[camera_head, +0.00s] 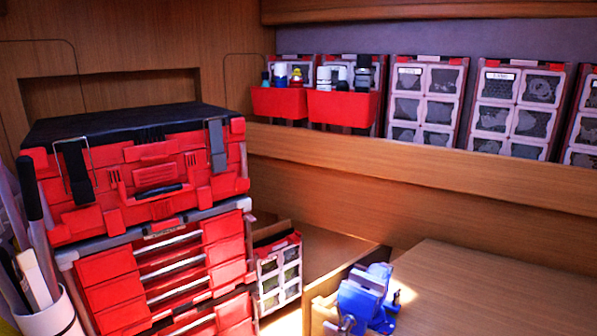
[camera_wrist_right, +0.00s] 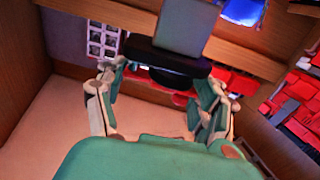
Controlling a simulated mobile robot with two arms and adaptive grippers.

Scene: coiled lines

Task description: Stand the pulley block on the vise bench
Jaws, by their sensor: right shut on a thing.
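The blue vise (camera_head: 364,300) stands on the wooden bench (camera_head: 480,285) at the lower middle of the head view. A blue piece at the top of the right wrist view (camera_wrist_right: 243,10) looks like part of it. My right gripper (camera_wrist_right: 163,76) is shut on a black thing with a grey plate, which I take for the pulley block (camera_wrist_right: 168,58). Its lower part is partly hidden between the fingers. In the wrist view it appears apart from the blue piece. Neither gripper shows in the head view, and my left gripper is out of sight.
A red toolbox stack (camera_head: 150,185) stands at left, with a white holder of long tools (camera_head: 50,318) beside it. Red bins (camera_head: 343,107) and drawer cases (camera_head: 428,100) line the shelf behind. The bench top right of the vise is clear.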

